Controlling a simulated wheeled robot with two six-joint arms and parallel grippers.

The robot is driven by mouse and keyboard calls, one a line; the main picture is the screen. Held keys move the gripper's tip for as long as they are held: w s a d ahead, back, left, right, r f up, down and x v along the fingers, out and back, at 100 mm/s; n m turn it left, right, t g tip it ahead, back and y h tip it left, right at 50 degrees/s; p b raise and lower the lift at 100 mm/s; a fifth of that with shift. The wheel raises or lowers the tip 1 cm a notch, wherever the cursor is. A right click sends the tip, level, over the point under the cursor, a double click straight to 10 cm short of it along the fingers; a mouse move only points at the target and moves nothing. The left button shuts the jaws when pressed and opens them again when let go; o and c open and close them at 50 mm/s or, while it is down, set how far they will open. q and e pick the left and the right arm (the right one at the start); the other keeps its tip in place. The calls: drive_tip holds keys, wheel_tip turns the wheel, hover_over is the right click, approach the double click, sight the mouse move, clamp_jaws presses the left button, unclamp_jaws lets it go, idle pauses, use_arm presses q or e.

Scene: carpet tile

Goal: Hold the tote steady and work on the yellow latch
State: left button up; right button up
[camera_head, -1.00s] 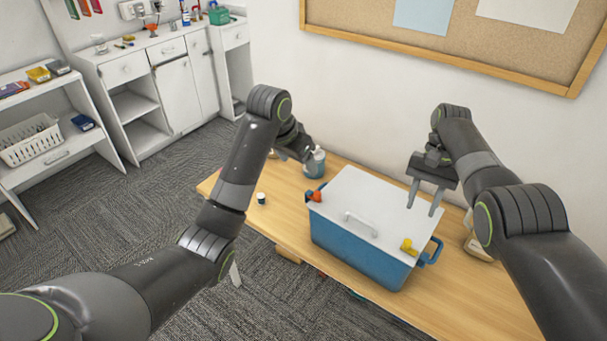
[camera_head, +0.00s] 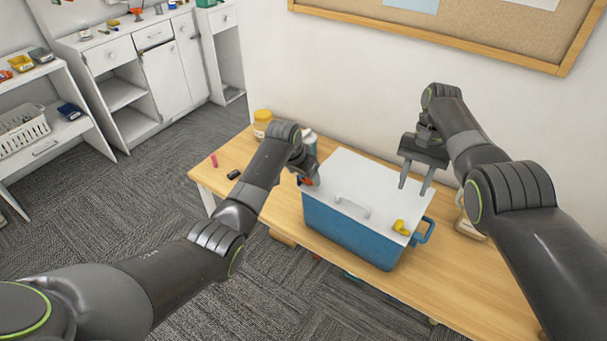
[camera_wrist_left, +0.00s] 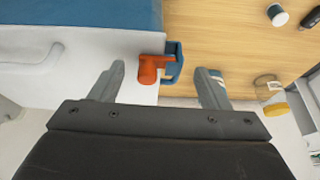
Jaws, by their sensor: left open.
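The blue tote (camera_head: 350,230) stands on the wooden table with its white lid (camera_head: 365,180) on. The yellow latch (camera_head: 401,227) is at the lid's right end, above a blue side handle (camera_head: 424,232). An orange latch (camera_wrist_left: 150,70) is at the other end, beside another blue handle (camera_wrist_left: 174,62). My left gripper (camera_wrist_left: 162,72) is open, with its fingers apart on either side of the orange latch; I cannot tell whether they touch it. In the head view the left wrist partly hides that end. My right gripper (camera_head: 413,188) is open and empty above the lid's right back side.
The table (camera_head: 480,270) has a yellow-lidded jar (camera_head: 262,122), a pink item (camera_head: 214,160) and a small dark item (camera_head: 233,174) at left. A container (camera_head: 468,220) stands right of the tote. A wall is behind; the table's right front is clear.

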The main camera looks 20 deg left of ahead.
use_arm(q)
drive_tip(key=shift+w+f, duration=0.1)
drive_tip(key=shift+f, duration=0.2)
clamp_jaws()
use_arm(e)
drive_tip(key=shift+o, duration=0.5)
